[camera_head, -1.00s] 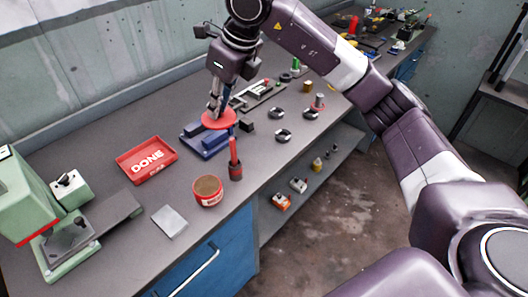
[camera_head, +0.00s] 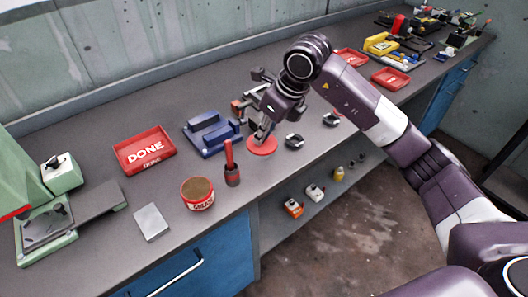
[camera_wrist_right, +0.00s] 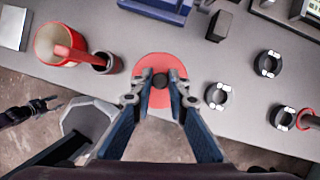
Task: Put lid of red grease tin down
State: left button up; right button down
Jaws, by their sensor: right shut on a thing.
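The red lid (camera_head: 262,147) is a flat disc with a dark knob, at or just above the bench top near its front edge; I cannot tell if it touches. My right gripper (camera_head: 262,133) points down and is shut on the lid's knob. In the right wrist view the fingertips (camera_wrist_right: 160,82) pinch the knob at the middle of the lid (camera_wrist_right: 160,62). The red grease tin (camera_head: 198,194) stands lidless to the left, brown grease showing; it also shows in the right wrist view (camera_wrist_right: 42,52). A dark shape at that view's left edge may be my left gripper (camera_wrist_right: 45,104).
A dark pot with a red-handled brush (camera_head: 232,175) stands between tin and lid. A blue fixture (camera_head: 211,152) lies behind. The red DONE tray (camera_head: 125,157) is farther left. Black-and-silver rings (camera_head: 294,141) sit close to the lid's right. A grey plate (camera_head: 151,222) lies left of the tin.

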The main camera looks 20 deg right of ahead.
aim_at(265, 141)
notch_tip(265, 141, down, 3)
jog(key=shift+r, duration=0.1)
jog(key=shift+f, duration=0.6)
notch_tip(265, 141, down, 4)
jog(key=shift+r+p, duration=0.1)
jog(key=shift+p, duration=0.4)
pick_arm(q)
jog(key=shift+w+d+r, duration=0.45)
jog(key=shift+d+r, duration=0.15)
jog(key=shift+d, duration=0.1)
jog(key=shift+f, duration=0.1)
pick_arm(e)
jog(key=c, duration=2.3)
grip_release()
jog(key=shift+f, duration=0.2)
jog(key=o, duration=0.4)
